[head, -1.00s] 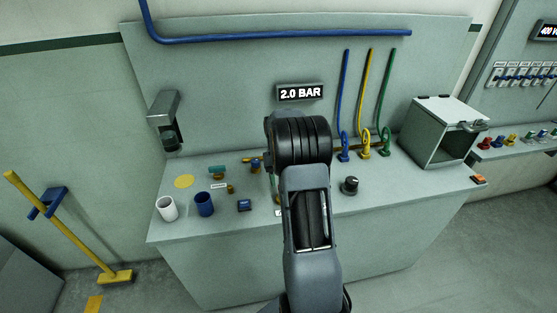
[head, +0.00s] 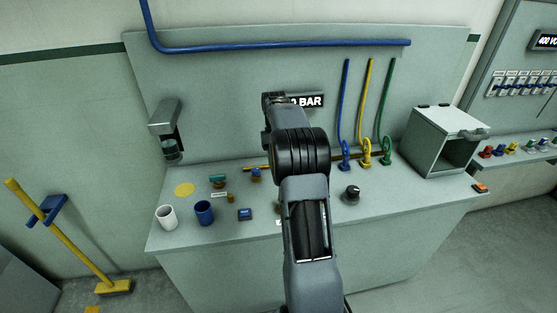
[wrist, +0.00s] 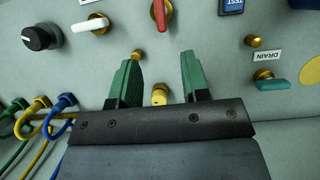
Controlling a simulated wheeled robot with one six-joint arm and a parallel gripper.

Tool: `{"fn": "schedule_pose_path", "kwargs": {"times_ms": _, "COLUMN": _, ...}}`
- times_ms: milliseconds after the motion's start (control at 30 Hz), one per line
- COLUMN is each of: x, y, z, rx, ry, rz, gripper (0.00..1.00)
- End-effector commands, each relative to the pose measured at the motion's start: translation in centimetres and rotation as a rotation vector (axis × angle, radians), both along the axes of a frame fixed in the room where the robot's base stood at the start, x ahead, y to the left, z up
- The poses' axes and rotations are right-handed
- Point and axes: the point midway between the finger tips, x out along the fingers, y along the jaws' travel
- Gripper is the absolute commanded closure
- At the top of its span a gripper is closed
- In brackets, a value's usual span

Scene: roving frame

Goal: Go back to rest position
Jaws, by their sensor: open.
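My gripper (wrist: 159,70) shows in the wrist view with its two green fingertips apart and nothing held between them. A small yellow and brass fitting (wrist: 159,95) shows in the gap between the fingers, beyond them; I cannot tell how far off it is. In the head view my arm stands in front of the bench (head: 400,205), and its upper part covers part of the pressure display (head: 311,101). My gripper is hidden there behind the arm.
The wrist view shows a black knob (wrist: 40,38), a white lever (wrist: 90,25), a red lever (wrist: 160,14) and a green drain handle (wrist: 270,84). A white cup (head: 166,217), a blue cup (head: 204,213) and an open box (head: 440,140) stand on the bench.

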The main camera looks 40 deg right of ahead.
Motion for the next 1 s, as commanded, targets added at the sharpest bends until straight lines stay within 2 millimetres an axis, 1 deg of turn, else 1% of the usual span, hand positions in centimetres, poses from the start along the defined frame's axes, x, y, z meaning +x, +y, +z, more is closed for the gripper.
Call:
{"fn": "schedule_pose_path", "kwargs": {"times_ms": 367, "x": 0.0, "y": 0.0, "z": 0.0, "rx": 0.0, "ry": 0.0, "rz": 0.0, "gripper": 0.57}}
{"fn": "schedule_pose_path", "kwargs": {"times_ms": 433, "x": 0.6, "y": -0.3, "z": -0.4, "rx": -0.022, "ry": -0.037, "rz": -0.005, "gripper": 0.57}}
{"fn": "schedule_pose_path", "kwargs": {"times_ms": 467, "x": 0.7, "y": -0.4, "z": -1.1, "rx": -0.028, "ry": -0.048, "rz": -0.007, "gripper": 0.57}}
{"fn": "schedule_pose_path", "kwargs": {"times_ms": 500, "x": 0.5, "y": -0.3, "z": -2.6, "rx": -0.029, "ry": -0.052, "rz": -0.009, "gripper": 0.57}}
{"fn": "schedule_pose_path", "kwargs": {"times_ms": 567, "x": -0.1, "y": 0.1, "z": -3.7, "rx": -0.037, "ry": -0.068, "rz": -0.013, "gripper": 0.57}}
{"fn": "schedule_pose_path", "kwargs": {"times_ms": 667, "x": -1.3, "y": 2.2, "z": -3.9, "rx": -0.066, "ry": -0.126, "rz": 0.005, "gripper": 0.57}}
{"fn": "schedule_pose_path", "kwargs": {"times_ms": 767, "x": -3.0, "y": 5.4, "z": -3.2, "rx": -0.099, "ry": -0.206, "rz": 0.045, "gripper": 0.57}}
{"fn": "schedule_pose_path", "kwargs": {"times_ms": 800, "x": -3.8, "y": 6.8, "z": -2.8, "rx": -0.111, "ry": -0.241, "rz": 0.064, "gripper": 0.57}}
{"fn": "schedule_pose_path", "kwargs": {"times_ms": 867, "x": -5.2, "y": 9.0, "z": -2.2, "rx": -0.128, "ry": -0.294, "rz": 0.097, "gripper": 0.57}}
{"fn": "schedule_pose_path", "kwargs": {"times_ms": 900, "x": -6.2, "y": 10.5, "z": -1.8, "rx": -0.139, "ry": -0.333, "rz": 0.12, "gripper": 0.57}}
{"fn": "schedule_pose_path", "kwargs": {"times_ms": 967, "x": -7.9, "y": 12.6, "z": -1.4, "rx": -0.152, "ry": -0.389, "rz": 0.156, "gripper": 0.57}}
{"fn": "schedule_pose_path", "kwargs": {"times_ms": 1000, "x": -9.0, "y": 13.9, "z": -1.1, "rx": -0.159, "ry": -0.425, "rz": 0.18, "gripper": 0.57}}
